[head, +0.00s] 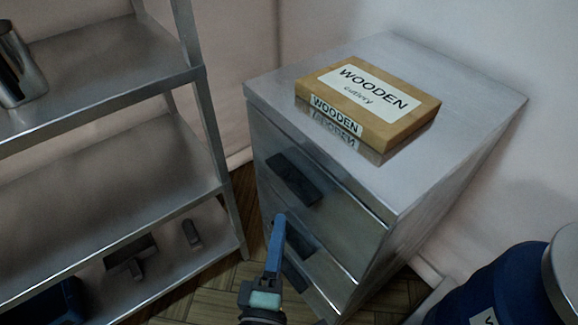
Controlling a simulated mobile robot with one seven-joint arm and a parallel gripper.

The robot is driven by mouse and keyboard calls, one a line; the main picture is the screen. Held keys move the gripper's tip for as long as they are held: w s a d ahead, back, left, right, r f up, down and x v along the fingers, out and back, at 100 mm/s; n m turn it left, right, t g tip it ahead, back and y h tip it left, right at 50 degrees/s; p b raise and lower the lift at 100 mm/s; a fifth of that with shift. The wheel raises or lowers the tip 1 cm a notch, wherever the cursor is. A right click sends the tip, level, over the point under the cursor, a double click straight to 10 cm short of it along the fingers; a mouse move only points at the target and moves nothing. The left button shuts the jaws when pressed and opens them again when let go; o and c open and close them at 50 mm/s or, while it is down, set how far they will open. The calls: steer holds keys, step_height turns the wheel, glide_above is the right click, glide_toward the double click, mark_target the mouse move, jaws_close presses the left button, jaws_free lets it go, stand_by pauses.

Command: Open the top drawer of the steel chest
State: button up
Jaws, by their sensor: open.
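The steel chest (455,150) stands right of centre, with several drawers stacked in its front. The top drawer (345,208) looks shut, its front in line with the chest. Its dark, wide handle (294,180) is in full view. A second dark handle (301,241) and a lower one (294,277) are partly behind my gripper. My gripper (279,218), with blue fingers, points up from the bottom of the picture. Its tips appear below the top handle and overlap the left end of the second one. It is open and holds nothing; whether it touches the chest cannot be told.
A flat box labelled WOODEN cutlery (400,108) lies on the chest top. A metal shelf rack (120,160) with a steel container (18,65) stands to the left. A blue drum (495,285) is at lower right. Wooden floor (205,297) shows between rack and chest.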

mark_target(288, 187)
steer(key=w, duration=0.4)
steer(key=w+d+p, duration=0.1)
steer(key=w, duration=0.3)
steer(key=w+d+p, duration=0.1)
steer(key=w, duration=0.3)
steer(key=shift+w+f, duration=0.1)
steer(key=shift+w, duration=0.1)
jaws_close()
stand_by(1.1)
